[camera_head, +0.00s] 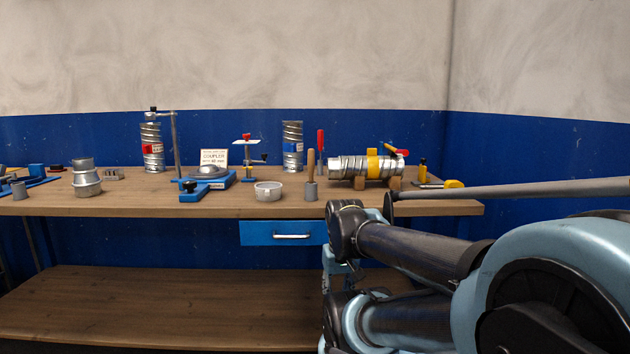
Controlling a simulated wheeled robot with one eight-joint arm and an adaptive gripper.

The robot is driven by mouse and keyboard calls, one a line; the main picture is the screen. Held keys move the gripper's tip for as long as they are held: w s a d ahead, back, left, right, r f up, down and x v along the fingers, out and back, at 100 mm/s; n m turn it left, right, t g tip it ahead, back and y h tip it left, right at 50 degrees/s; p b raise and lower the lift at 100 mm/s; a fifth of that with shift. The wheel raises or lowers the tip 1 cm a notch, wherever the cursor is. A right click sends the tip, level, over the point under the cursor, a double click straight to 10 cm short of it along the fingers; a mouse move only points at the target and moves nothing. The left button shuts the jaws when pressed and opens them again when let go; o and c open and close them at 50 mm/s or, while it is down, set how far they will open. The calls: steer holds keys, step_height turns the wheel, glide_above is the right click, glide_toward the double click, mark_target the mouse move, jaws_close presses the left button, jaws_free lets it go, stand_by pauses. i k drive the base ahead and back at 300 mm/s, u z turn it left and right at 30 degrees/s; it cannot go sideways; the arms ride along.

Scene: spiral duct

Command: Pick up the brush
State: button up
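A wooden-handled tool (311,165) that looks like the brush stands upright near the front edge of the workbench, right of the middle. Its lower end meets a grey cylinder (311,191); I cannot tell whether this is a holder or the brush's own head. My arm fills the lower right of the view, with its joints in front of the bench's right end. I cannot make out my gripper's fingers. Nothing is seen touching the brush.
A shallow metal cup (268,191) stands left of the brush. A spiral duct with a yellow band (374,167) lies on wooden supports to its right. A red-handled tool (320,140) stands close behind. The workbench (130,202) has a blue drawer (270,233) below its front edge.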

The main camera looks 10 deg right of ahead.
mark_target(311, 152)
steer(key=u, duration=0.05)
steer(key=k, duration=0.15)
steer(key=u, duration=2.6)
steer(key=i, duration=1.4)
steer(key=z, duration=2.45)
